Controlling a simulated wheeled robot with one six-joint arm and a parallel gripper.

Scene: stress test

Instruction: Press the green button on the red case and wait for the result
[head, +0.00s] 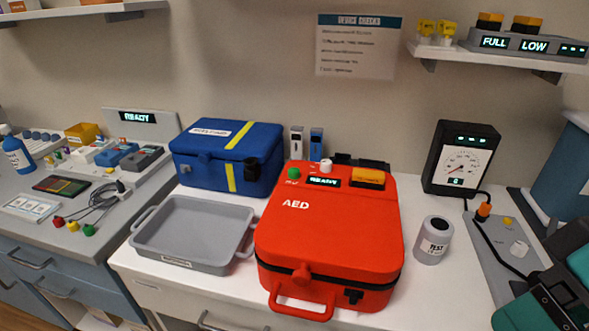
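The red case (330,235), marked AED, stands closed on the white counter, its handle towards me. The green button (293,173) is at the back left of its top. A small dark display (324,182) beside the button reads READY in light letters. Nothing touches the button. Dark and teal parts at the lower right edge look like my arm, well away from the case. No gripper fingers can be made out.
A grey tray (190,263) and a blue case (225,137) stand left of the red case. A grey TEST can (434,240) and a black gauge box (461,158) stand right. A shelf (500,62) hangs above right. White counter is bare between red case and can.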

